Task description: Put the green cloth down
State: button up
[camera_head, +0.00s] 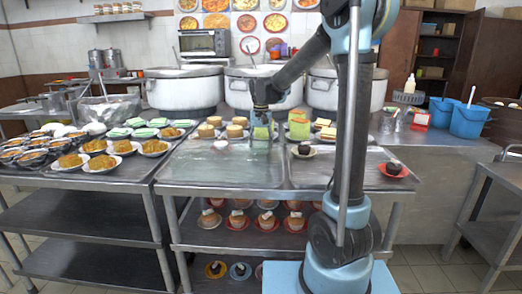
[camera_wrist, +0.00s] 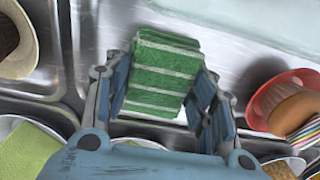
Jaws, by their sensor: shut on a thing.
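The green cloth (camera_wrist: 165,72), a folded block with white stripes, is between the fingers of my gripper (camera_wrist: 160,88) in the wrist view. My gripper is shut on it. In the head view my gripper (camera_head: 262,122) points down over the back part of the metal counter, between plates of food. A patch of green shows at its fingers there, but its outline is unclear. In the wrist view a metal surface lies behind the cloth; I cannot tell whether the cloth touches it.
A yellow-green item (camera_head: 298,126) stands just right of my gripper. Bread plates (camera_head: 237,132) are close on the left. Large white pots (camera_head: 184,90) stand behind. A shallow metal tray (camera_head: 200,178) in front has mostly free room. A red saucer (camera_head: 393,171) holds a dark item.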

jog(key=shift+f, duration=0.55)
jog(key=o, duration=1.2)
notch_tip(320, 180, up, 12)
jog(key=shift+s, duration=0.1)
